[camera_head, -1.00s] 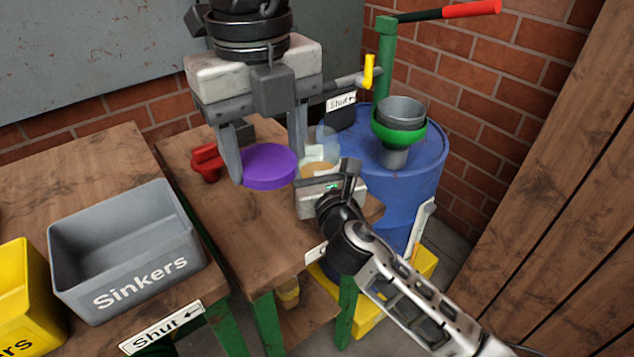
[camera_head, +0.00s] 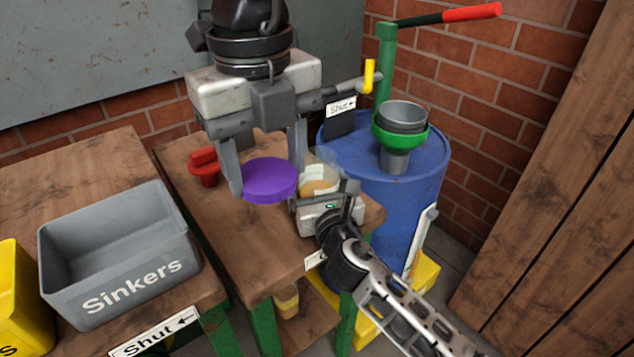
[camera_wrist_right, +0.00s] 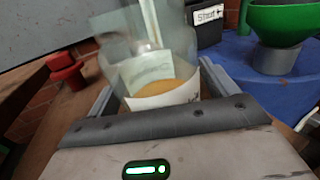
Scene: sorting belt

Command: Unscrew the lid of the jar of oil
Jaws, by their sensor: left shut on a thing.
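The jar of oil (camera_head: 318,182) is clear glass with a pale label and amber oil low inside. The purple lid (camera_head: 270,182) is off the jar, beside it on the left. My left gripper (camera_head: 265,180) reaches down from the top and is shut on the lid. My right gripper (camera_head: 322,203) comes in from the lower right, its fingers around the jar. In the right wrist view the jar (camera_wrist_right: 160,80) stands between its two fingers (camera_wrist_right: 158,95), which look closed on it.
A red knob-like object (camera_head: 204,167) lies on the wooden table (camera_head: 240,235), left of the lid. A blue barrel (camera_head: 420,175) with a green-rimmed funnel (camera_head: 400,125) stands behind right. A grey "Sinkers" bin (camera_head: 120,290) is at left, beside a yellow bin (camera_head: 22,305).

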